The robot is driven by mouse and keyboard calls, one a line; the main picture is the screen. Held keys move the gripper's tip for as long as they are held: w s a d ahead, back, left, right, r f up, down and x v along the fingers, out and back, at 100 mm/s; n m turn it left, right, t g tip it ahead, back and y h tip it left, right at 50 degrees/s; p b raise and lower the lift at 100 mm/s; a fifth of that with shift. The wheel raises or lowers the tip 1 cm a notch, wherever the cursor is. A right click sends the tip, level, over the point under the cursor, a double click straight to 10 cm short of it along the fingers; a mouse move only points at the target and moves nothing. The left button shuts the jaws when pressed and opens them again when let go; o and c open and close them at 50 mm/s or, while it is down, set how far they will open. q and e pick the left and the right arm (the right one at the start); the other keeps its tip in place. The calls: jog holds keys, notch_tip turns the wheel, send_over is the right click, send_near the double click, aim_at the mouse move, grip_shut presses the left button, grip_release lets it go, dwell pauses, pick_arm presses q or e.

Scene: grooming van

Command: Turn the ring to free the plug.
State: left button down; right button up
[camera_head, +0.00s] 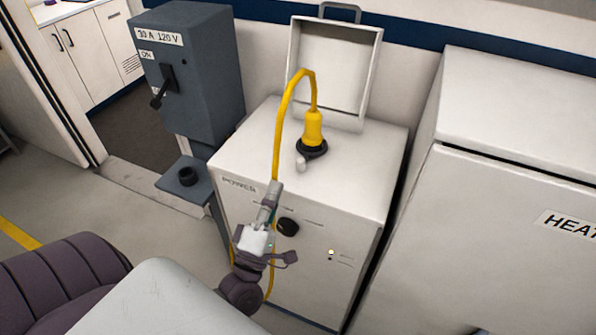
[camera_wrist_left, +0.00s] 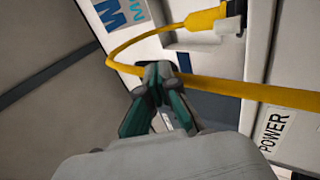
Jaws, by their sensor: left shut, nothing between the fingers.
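The yellow plug (camera_head: 314,128) stands upright on top of the white power cabinet (camera_head: 250,150). A black ring (camera_head: 312,149) surrounds its base, with a small pale tab (camera_head: 301,166) at the front. A yellow cable (camera_head: 281,115) arches from the plug's top and hangs down the cabinet's front. My left gripper (camera_head: 276,187) is shut and empty at the cabinet's front top edge, below and apart from the ring. In the left wrist view its closed fingertips (camera_wrist_left: 158,70) overlap the cable (camera_wrist_left: 250,90); contact is unclear. The plug (camera_wrist_left: 205,19) is there at upper right. My right gripper is out of view.
The cabinet's raised lid (camera_head: 334,70) stands behind the plug. A dark switch box (camera_head: 200,75) with a lever stands at left, above a small shelf (camera_head: 185,182). A white heater cabinet (camera_head: 510,190) is at right. The cabinet top beside the plug is clear.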

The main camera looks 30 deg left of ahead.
pick_arm(q)
jog(key=d+f+n+g+y+b, duration=0.15)
jog(key=n+g+y, duration=0.3)
jog(key=n, duration=0.45)
jog(key=d+n+g+y, duration=0.3)
jog(key=n+y, duration=0.3)
jog(key=n, duration=0.3)
jog(key=n+g+h, duration=0.2)
jog(key=n+g, duration=0.3)
jog(key=n, duration=0.3)
send_near(302, 167)
jog(key=p+x, duration=0.6)
jog(key=shift+w+a+r, duration=0.1)
jog(key=shift+w+r, duration=0.05)
jog(key=shift+r, duration=0.05)
jog(key=shift+w+a+f, duration=0.2)
jog(key=shift+w+a, duration=0.15)
jog(key=shift+a, duration=0.1)
jog(key=shift+t, duration=0.25)
